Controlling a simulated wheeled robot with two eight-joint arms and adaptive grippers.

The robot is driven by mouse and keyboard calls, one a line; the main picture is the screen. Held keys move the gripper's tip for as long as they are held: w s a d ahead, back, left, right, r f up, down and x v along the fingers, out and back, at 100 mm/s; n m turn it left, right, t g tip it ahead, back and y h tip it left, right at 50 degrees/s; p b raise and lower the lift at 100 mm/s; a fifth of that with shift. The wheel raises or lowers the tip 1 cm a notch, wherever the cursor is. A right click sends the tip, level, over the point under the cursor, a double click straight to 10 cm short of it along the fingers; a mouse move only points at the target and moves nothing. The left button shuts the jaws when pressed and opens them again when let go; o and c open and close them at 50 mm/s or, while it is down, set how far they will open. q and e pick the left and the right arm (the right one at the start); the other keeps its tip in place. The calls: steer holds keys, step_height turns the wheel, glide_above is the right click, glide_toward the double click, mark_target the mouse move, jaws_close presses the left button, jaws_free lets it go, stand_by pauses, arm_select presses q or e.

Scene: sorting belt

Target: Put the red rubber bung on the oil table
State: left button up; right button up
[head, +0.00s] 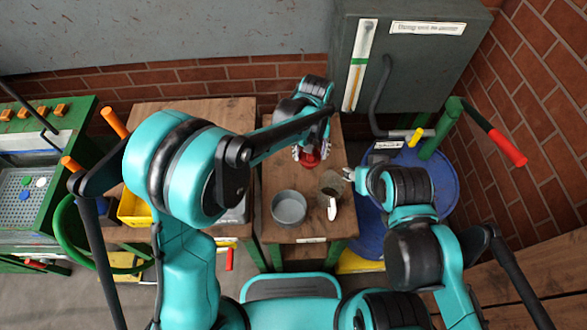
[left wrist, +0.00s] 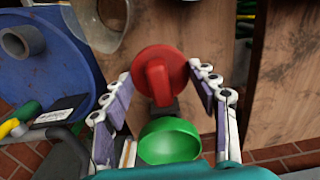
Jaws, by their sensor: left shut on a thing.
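The red rubber bung (head: 309,160) is at my left gripper (head: 310,151), above the back part of a small wooden table (head: 270,172). In the left wrist view the red bung (left wrist: 160,72) is a round disc with a raised bar, and the fingertips of my left gripper (left wrist: 160,76) press on its two sides. A green bowl-shaped thing (left wrist: 168,141) shows below the bung there. My right gripper (head: 348,174) is at the table's right edge, small and partly hidden. The table labels are too small to read, so I cannot tell which is the oil table.
A grey round bowl (head: 289,208) and a clear glass vessel (head: 331,183) stand on the middle table. A blue drum (head: 447,184) is to its right, a grey cabinet (head: 420,65) behind. Another wooden table (head: 150,112) with a yellow bin (head: 132,208) is at left.

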arm_select(q)
steer(key=w+a+f+b, duration=0.1)
steer(key=a+f, duration=0.1)
steer(key=f, duration=0.1)
steer(key=a+f+b, duration=0.1)
steer(key=a+f, duration=0.2)
steer(key=w+a+f+b, duration=0.1)
steer(key=a+f+b, duration=0.1)
steer(key=f, duration=0.1)
steer(key=shift+w+a, duration=0.3)
steer(key=shift+w, duration=0.05)
steer(key=shift+r, duration=0.1)
steer(key=o, duration=1.6)
steer(key=shift+c, duration=0.2)
